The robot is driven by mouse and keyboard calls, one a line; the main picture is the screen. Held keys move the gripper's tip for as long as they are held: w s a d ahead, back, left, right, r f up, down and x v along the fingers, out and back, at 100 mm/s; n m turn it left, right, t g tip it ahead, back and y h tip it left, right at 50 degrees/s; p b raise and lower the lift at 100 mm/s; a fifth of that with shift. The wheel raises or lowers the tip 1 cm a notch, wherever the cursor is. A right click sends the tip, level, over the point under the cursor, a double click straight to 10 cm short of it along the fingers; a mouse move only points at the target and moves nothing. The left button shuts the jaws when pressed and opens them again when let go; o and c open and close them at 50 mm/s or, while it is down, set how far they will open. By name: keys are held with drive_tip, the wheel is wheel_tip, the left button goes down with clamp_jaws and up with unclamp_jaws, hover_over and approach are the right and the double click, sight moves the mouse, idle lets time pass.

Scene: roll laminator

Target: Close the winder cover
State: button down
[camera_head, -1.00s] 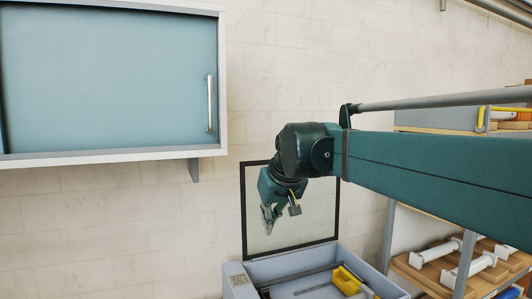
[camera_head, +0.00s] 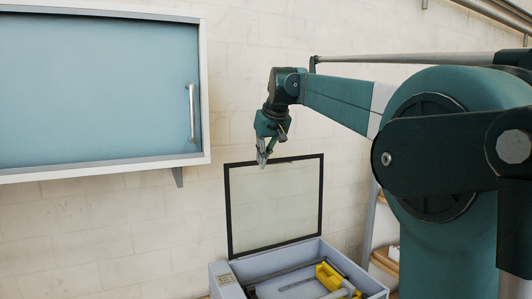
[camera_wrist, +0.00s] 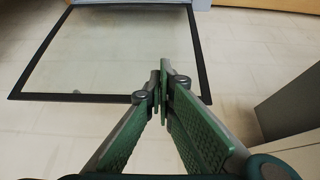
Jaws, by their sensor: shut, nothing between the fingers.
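The winder cover (camera_head: 277,207) is a clear pane in a black frame. It stands raised, nearly upright, at the back of an open grey-blue box (camera_head: 223,280). My gripper (camera_head: 262,160) points down at the cover's top edge, left of its middle in the head view. In the wrist view the cover (camera_wrist: 115,50) lies at the upper left, and my shut, empty fingers (camera_wrist: 161,88) overlap its near frame bar. I cannot tell whether they touch it.
A yellow part (camera_head: 330,276) and a rod lie inside the box. A wall cabinet (camera_head: 95,85) with a blue door hangs at the left. A shelf stands at the right, partly behind my arm. The wall between cabinet and cover is clear.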

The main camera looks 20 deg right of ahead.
drive_tip(key=w+d+r+p, duration=0.2)
drive_tip(key=w+d+r, duration=0.1)
drive_tip(key=w+d, duration=0.4)
drive_tip(key=w+d+r+p, duration=0.2)
drive_tip(key=w+d, duration=0.5)
drive_tip(key=shift+d+r+p, duration=0.4)
drive_tip(key=shift+f, duration=0.15)
drive_tip(key=shift+p+x, duration=0.75)
drive_tip(key=shift+x, duration=4.05)
drive_tip(key=shift+a+f, duration=0.1)
drive_tip(key=shift+s, duration=0.3)
